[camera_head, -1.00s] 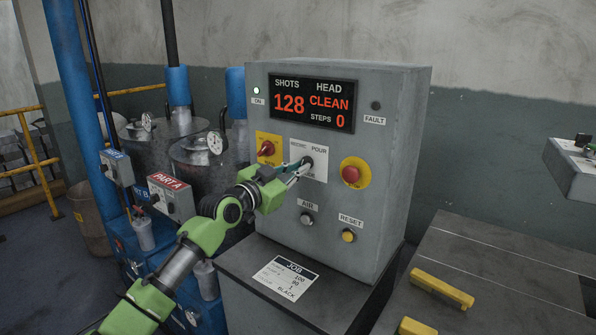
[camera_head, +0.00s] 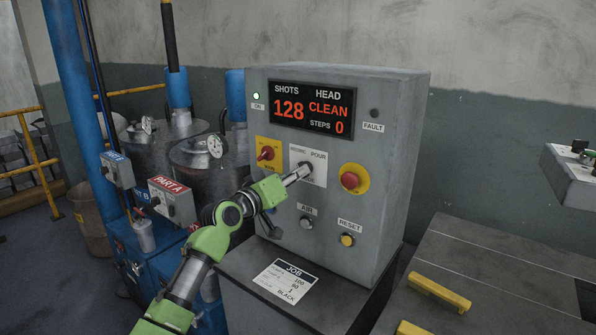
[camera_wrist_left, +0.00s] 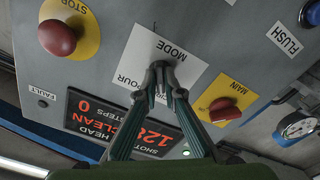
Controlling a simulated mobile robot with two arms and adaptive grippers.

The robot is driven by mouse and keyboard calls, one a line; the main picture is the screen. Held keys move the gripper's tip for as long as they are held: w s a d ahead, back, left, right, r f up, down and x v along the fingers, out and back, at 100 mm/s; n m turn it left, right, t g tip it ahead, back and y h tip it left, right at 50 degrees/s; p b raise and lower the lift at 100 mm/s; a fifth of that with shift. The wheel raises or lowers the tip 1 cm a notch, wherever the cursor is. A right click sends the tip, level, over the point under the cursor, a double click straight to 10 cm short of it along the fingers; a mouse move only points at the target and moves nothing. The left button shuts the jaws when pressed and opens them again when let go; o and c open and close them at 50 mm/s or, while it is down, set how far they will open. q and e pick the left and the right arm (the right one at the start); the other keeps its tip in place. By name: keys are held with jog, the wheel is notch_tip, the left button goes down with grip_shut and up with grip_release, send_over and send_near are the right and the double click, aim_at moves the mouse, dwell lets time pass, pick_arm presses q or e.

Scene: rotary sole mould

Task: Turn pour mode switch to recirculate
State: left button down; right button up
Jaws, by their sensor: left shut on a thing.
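The mode switch (camera_wrist_left: 160,66) sits on a white plate (camera_head: 319,178) on the front of the grey control box. The labels RECIRC and POUR are along the plate's top in the head view. My left gripper (camera_head: 304,170) reaches in from the left and is shut on the mode switch. In the left wrist view both fingers (camera_wrist_left: 160,72) meet at the knob. They cover most of it, so I cannot tell which way it points. My right gripper is not in view.
A red main switch (camera_head: 266,154) on a yellow plate is close left of the mode switch. A red stop button (camera_head: 350,180) is to the right. The air knob (camera_head: 306,222) and yellow reset button (camera_head: 347,240) are below. The display (camera_head: 312,107) reads CLEAN.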

pick_arm(q)
jog(key=shift+n+p, duration=0.4)
jog(key=shift+n, duration=0.7)
jog(key=c, duration=2.2)
grip_release()
jog(key=shift+o, duration=0.2)
jog(key=v, duration=1.2)
